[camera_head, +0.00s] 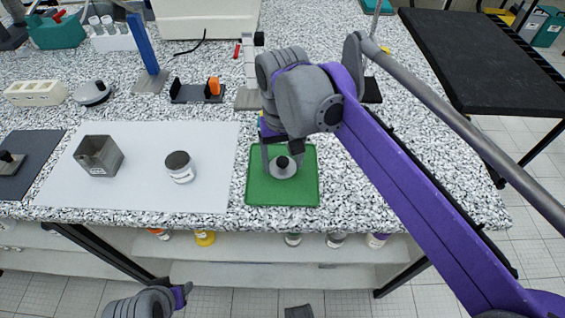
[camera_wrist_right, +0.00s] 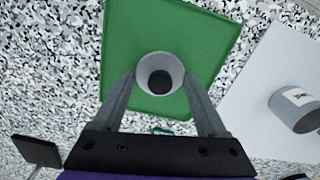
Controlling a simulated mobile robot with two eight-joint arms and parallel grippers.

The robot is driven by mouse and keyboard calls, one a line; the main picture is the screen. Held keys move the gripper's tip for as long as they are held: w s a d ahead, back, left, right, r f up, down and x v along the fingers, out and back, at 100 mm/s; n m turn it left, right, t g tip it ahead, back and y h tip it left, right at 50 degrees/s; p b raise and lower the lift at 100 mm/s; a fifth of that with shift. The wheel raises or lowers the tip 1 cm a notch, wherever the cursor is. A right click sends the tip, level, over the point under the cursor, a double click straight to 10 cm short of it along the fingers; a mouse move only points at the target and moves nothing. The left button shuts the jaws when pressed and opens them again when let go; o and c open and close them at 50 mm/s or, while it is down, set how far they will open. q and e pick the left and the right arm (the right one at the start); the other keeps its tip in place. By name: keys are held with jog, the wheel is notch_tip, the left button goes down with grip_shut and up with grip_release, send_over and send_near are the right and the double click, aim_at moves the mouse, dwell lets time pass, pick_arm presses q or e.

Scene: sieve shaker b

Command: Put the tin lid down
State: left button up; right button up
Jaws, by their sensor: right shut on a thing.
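The tin lid (camera_head: 283,168) is a grey disc with a black knob. It is over the middle of the green tray (camera_head: 306,193), on or just above it; I cannot tell which. My right gripper (camera_head: 283,164) reaches down from above and is shut on the lid. In the right wrist view the lid (camera_wrist_right: 150,62) sits between the two fingertips, with the green tray (camera_wrist_right: 208,28) behind it. The tin (camera_head: 181,172) stands upright on the white mat, left of the tray, and shows at the right wrist view's edge (camera_wrist_right: 301,108). My left gripper's fingers do not show.
A square grey box (camera_head: 99,157) stands on the white mat (camera_head: 136,197). A dark mat (camera_head: 32,150) lies at far left. A blue upright (camera_head: 143,45), a dark holder with an orange part (camera_head: 197,92) and a white stand (camera_head: 248,75) are behind. The speckled bench right of the tray is clear.

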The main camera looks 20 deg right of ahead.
aim_at(283, 160)
jog(key=shift+f, duration=0.4)
jog(key=shift+f, duration=0.2)
jog(key=o, duration=1.2)
jog(key=shift+o, duration=0.2)
jog(key=shift+r, duration=0.15)
notch_tip(283, 160, up, 12)
jog(key=p, duration=0.2)
jog(key=shift+p, duration=0.4)
